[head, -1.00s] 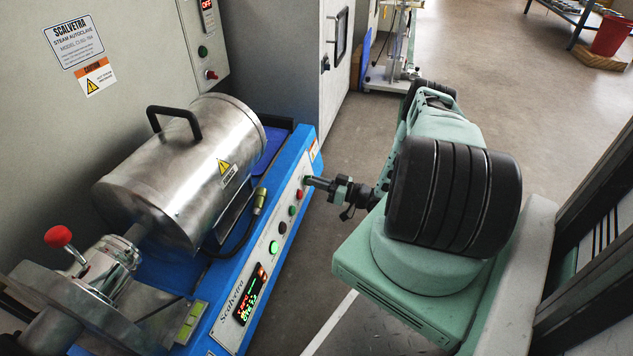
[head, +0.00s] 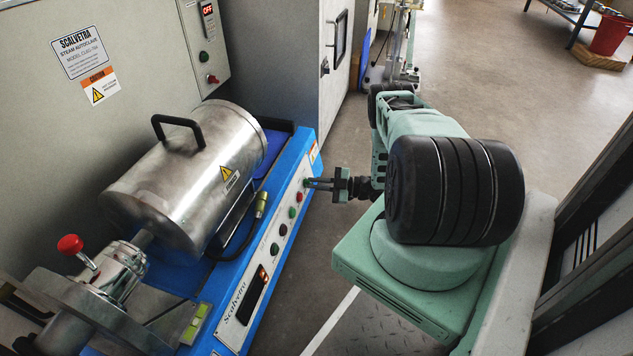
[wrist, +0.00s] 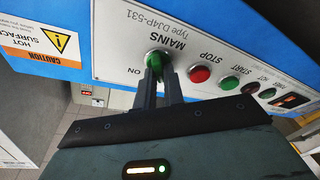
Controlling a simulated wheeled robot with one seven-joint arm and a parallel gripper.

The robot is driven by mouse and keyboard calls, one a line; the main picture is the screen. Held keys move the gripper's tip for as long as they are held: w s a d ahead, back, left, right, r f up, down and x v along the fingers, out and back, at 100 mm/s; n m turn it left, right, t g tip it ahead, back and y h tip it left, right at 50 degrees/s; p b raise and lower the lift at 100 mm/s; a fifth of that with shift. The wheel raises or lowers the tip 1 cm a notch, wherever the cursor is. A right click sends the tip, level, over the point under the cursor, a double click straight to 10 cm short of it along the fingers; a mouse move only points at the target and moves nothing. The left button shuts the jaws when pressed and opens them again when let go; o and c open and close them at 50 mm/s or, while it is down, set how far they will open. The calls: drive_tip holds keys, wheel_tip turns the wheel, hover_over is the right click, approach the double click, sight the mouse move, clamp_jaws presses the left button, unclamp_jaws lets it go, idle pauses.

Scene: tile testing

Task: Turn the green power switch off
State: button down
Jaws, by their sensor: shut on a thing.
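The green power switch (wrist: 156,60), labelled MAINS, is a round knob on the white control panel of the blue-framed machine. It sits at the panel's far end in the head view (head: 306,183). My gripper (wrist: 161,72) has its two dark fingers closed around the knob's sides. In the head view my gripper (head: 311,184) reaches the panel from the right. The fingers cover part of the knob, so its pointer position is hidden. The word ON shows beside it.
A red STOP button (wrist: 199,74) and a green START button (wrist: 230,83) sit close beside the switch. A steel cylinder (head: 185,180) with a black handle lies on the machine. A grey cabinet (head: 280,70) stands behind. Open floor (head: 480,75) lies at the upper right.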

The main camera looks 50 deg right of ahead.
drive_tip(key=shift+n+p, duration=0.3)
drive_tip(key=shift+n, duration=0.7)
drive_tip(key=shift+d+g, duration=0.1)
drive_tip(key=shift+g, duration=0.2)
drive_tip(key=c, duration=1.5)
unclamp_jaws()
drive_tip(key=shift+s+d, duration=0.25)
drive_tip(key=shift+s, duration=0.2)
drive_tip(key=p+v, duration=0.3)
drive_tip(key=v, duration=1.3)
drive_tip(key=shift+d+p, duration=0.2)
drive_tip(key=shift+p, duration=0.1)
drive_tip(key=shift+s+f, duration=0.1)
